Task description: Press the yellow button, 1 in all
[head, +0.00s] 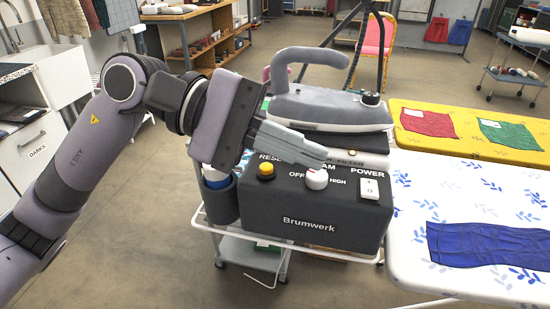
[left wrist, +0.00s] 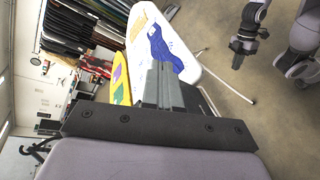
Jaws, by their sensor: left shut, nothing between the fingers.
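The yellow button (head: 266,171) is a round cap on a dark base. It sits at the left of the sloped top of the dark grey Brumwerk box (head: 300,205) in the head view. My left gripper (head: 322,158) is shut and empty. Its fingers reach across above the box, with the tips near the white knob (head: 316,179), right of the yellow button and apart from it. The fingers partly cover the labels. The shut fingers also show in the left wrist view (left wrist: 163,85), where the button is not visible. My right gripper (left wrist: 238,58) shows small there; its jaw state is unclear.
A white power switch (head: 370,189) is on the box's right. A grey steam iron (head: 325,107) stands behind the panel. A bottle in a holder (head: 219,197) is at the box's left. An ironing board with blue cloth (head: 480,243) lies to the right.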

